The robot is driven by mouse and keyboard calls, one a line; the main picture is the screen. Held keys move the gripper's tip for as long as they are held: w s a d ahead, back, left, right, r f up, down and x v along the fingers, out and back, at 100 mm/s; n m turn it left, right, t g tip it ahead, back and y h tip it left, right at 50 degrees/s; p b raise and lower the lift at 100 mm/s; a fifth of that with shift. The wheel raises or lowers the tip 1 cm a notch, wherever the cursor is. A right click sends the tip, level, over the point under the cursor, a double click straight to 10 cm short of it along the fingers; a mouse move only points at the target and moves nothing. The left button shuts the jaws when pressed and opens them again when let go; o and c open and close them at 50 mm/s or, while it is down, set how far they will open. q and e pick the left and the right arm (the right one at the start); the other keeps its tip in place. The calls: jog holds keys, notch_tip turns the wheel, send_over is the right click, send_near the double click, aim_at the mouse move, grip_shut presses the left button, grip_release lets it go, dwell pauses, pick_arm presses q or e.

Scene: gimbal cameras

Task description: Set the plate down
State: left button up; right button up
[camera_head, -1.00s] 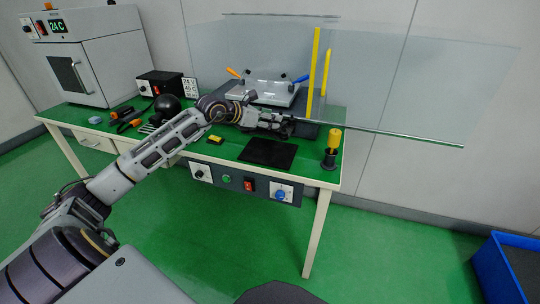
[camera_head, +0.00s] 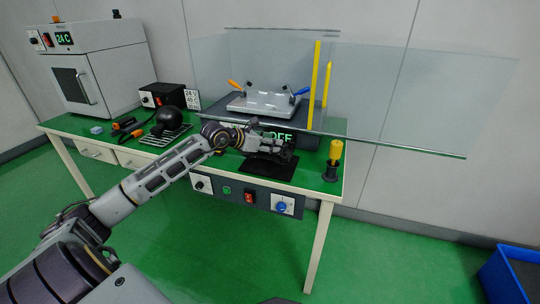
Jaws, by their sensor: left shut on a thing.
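My left gripper (camera_head: 284,147) reaches in from the left, low over the front part of the green bench. It is shut, and its dark fingers hide most of what it holds. The plate in it is too small and dark to make out clearly. A flat black pad (camera_head: 266,168) lies on the bench near its front edge, just below and in front of the gripper. I cannot tell whether the held plate touches the pad. My right gripper is not in view.
Behind the gripper stands a dark unit with a green "OFF" display (camera_head: 284,136) and a clamped silver fixture (camera_head: 262,104). Clear glass panels (camera_head: 400,140) and yellow posts (camera_head: 314,85) stand there. A yellow-handled tool (camera_head: 335,150) stands upright at right.

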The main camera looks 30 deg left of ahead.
aim_at(270, 154)
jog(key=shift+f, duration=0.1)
pick_arm(q)
jog(key=shift+f, duration=0.55)
notch_tip(270, 154, down, 3)
jog(key=shift+f+b, duration=0.1)
jog(key=shift+b, duration=0.35)
jog(key=shift+f, duration=0.3)
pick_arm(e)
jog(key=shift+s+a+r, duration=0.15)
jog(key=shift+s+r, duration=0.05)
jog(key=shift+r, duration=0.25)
pick_arm(q)
jog(key=shift+f, duration=0.15)
jog(key=o, duration=1.1)
jog(key=shift+o, duration=0.4)
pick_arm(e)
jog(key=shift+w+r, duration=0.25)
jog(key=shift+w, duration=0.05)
